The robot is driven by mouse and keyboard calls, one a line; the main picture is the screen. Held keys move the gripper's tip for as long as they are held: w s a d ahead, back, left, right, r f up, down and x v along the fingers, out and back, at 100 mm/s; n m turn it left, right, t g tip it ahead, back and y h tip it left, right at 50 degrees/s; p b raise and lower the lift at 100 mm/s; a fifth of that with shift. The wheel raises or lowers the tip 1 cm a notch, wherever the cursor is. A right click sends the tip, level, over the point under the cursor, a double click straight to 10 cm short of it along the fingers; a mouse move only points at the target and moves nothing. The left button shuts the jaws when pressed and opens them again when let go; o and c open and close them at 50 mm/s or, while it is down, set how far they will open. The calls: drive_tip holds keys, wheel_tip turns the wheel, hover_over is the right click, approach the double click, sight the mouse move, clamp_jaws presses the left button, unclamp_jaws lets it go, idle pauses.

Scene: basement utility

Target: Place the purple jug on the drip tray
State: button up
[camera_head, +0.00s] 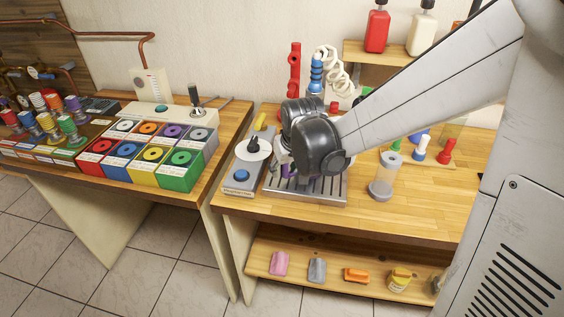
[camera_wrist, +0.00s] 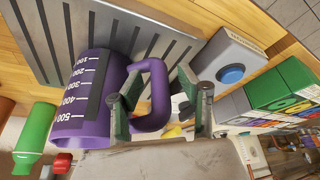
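The purple jug (camera_wrist: 92,97), with white scale marks up to 500, shows in the wrist view with its handle (camera_wrist: 160,95) toward my gripper. In the head view only a small purple part (camera_head: 288,172) shows below my gripper (camera_head: 308,165), over the slotted metal drip tray (camera_head: 322,197). The jug's base end overlaps the tray (camera_wrist: 128,35) in the wrist view; whether it rests on it is hard to tell. My gripper's fingers (camera_wrist: 160,108) stand apart on either side of the handle bar, with a visible gap at the right finger.
A grey unit with a blue button (camera_head: 242,174) stands left of the tray. Red and blue-white stacks (camera_head: 295,70) and a white coil (camera_head: 335,70) are behind. Bare bench top lies at the right front.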

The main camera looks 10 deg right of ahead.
drive_tip(key=a+v, duration=0.1)
drive_tip(key=v, duration=1.1)
drive_tip(key=s+d+r+m+t, duration=0.1)
drive_tip(key=s+d, duration=0.2)
drive_tip(key=s, duration=0.6)
drive_tip(key=s+d+r+m+t, duration=0.1)
drive_tip(key=s+d, duration=0.2)
drive_tip(key=s, duration=0.5)
drive_tip(key=shift+s+d+r+t+h+p, duration=0.15)
drive_tip(key=shift+s+d+t+h+p, duration=0.05)
drive_tip(key=shift+s+t+h+p, duration=0.2)
drive_tip(key=shift+f+b, duration=0.5)
drive_tip(key=shift+f, duration=0.1)
